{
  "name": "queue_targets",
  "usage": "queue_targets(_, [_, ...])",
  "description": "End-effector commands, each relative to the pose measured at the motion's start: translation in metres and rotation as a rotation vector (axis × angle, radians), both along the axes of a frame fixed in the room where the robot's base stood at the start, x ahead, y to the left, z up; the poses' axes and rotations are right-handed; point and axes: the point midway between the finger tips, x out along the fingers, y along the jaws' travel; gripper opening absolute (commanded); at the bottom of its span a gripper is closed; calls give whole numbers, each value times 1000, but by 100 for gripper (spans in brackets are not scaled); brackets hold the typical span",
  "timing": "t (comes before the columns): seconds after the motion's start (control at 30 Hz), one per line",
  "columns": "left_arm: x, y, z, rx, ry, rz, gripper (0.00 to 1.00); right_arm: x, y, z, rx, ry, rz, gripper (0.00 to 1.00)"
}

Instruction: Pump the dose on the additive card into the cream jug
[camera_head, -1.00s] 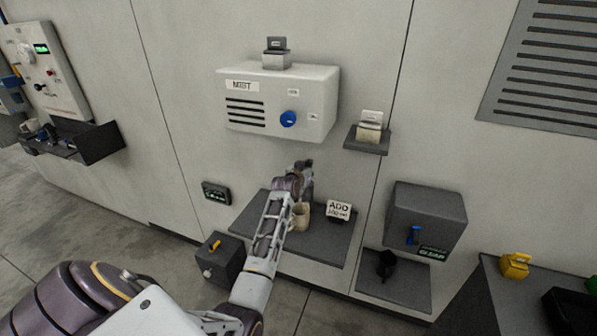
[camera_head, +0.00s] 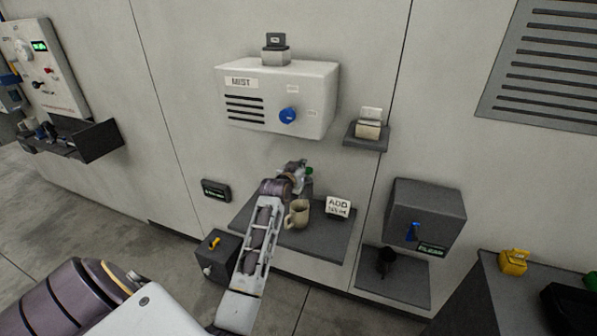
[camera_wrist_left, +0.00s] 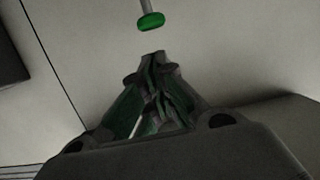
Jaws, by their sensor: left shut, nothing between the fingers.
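The cream jug (camera_head: 298,214) stands upright on a dark grey shelf (camera_head: 325,245), partly hidden behind my left arm. The additive card (camera_head: 338,206) stands right of it; it reads "ADD" with a second line too small to read. My left gripper (camera_head: 303,166) is above and behind the jug, next to a small green knob (camera_head: 309,170). In the left wrist view my fingers (camera_wrist_left: 153,58) are shut and empty. The green knob (camera_wrist_left: 150,20) on a pale stem is just beyond their tips, with a visible gap. My right gripper is out of view.
A white box marked "MIST" (camera_head: 265,98) with a blue knob (camera_head: 288,115) hangs above. A dark dispenser (camera_head: 428,212) and black cup (camera_head: 386,262) are to the right.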

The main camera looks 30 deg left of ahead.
Motion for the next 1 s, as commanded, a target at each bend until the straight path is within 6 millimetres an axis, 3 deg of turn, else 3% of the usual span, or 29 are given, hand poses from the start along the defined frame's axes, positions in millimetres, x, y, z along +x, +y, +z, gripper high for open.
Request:
queue_targets(0.4, [-27, -7, 7, 0, 0, 0, 0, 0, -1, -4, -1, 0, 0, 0])
queue_targets(1.0, [-29, -7, 8, 0, 0, 0, 0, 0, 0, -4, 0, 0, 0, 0])
